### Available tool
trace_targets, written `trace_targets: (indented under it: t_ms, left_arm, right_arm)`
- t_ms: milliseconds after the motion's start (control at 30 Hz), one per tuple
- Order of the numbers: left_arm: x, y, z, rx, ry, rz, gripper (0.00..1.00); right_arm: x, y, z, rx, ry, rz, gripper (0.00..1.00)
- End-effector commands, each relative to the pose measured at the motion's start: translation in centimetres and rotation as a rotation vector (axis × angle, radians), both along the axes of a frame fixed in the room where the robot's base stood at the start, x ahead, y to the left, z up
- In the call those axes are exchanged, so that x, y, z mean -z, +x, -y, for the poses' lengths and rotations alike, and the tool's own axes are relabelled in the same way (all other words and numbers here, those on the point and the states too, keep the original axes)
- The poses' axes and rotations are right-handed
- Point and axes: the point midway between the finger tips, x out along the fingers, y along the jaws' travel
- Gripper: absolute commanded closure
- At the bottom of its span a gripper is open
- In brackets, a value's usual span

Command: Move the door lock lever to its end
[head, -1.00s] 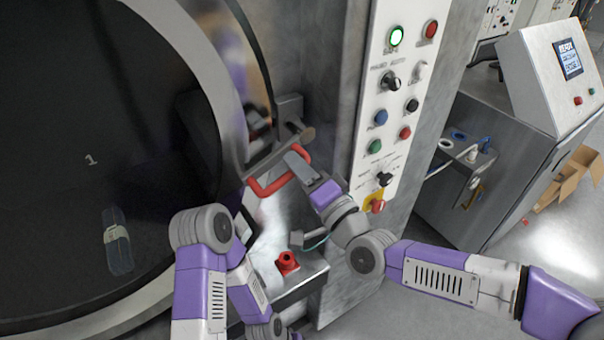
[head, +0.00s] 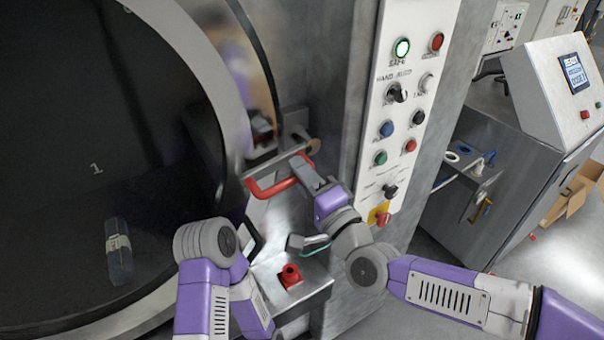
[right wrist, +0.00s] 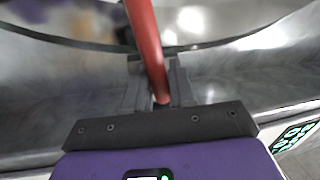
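The door lock lever is a red bar handle (head: 280,187) on a metal arm beside the rim of the large round door. It sits near the middle of the head view. My right gripper (head: 308,172) is at the right part of this handle. In the right wrist view the red bar (right wrist: 148,45) runs between the two grey fingers of the right gripper (right wrist: 158,90). The fingers lie close on both sides of it and look closed on it.
The dark round door (head: 90,150) fills the left. A control panel (head: 372,150) with buttons and a lit green lamp (head: 402,48) stands right of the lever. A red knob (head: 291,275) is on a metal ledge below. A grey console (head: 540,90) stands farther right.

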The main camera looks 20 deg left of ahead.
Motion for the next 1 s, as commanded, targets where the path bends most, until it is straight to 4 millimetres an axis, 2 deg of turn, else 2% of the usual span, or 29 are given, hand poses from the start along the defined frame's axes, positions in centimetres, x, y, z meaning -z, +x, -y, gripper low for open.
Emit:
trace_targets:
  t_ms: [33,100,467,700,1000]
  left_arm:
    - [0.0,0.0,0.0,0.000,0.000,0.000,0.57]
    - [0.0,0.0,0.0,0.000,0.000,0.000,0.57]
    - [0.0,0.0,0.0,0.000,0.000,0.000,0.57]
    - [0.1,0.0,0.0,0.000,0.000,0.000,0.57]
    - [-0.8,0.0,0.0,0.000,0.000,0.000,0.57]
  right_arm:
    - [-0.2,0.0,0.0,0.000,0.003,0.003,0.67]
    - [-0.1,0.0,0.0,0.001,0.002,0.003,0.59]
    - [0.0,-0.2,0.3,0.001,-0.001,0.004,0.59]
    - [0.6,-1.8,2.3,0.006,-0.004,0.004,0.59]
    - [1.0,-3.8,4.7,0.006,-0.002,0.004,0.59]
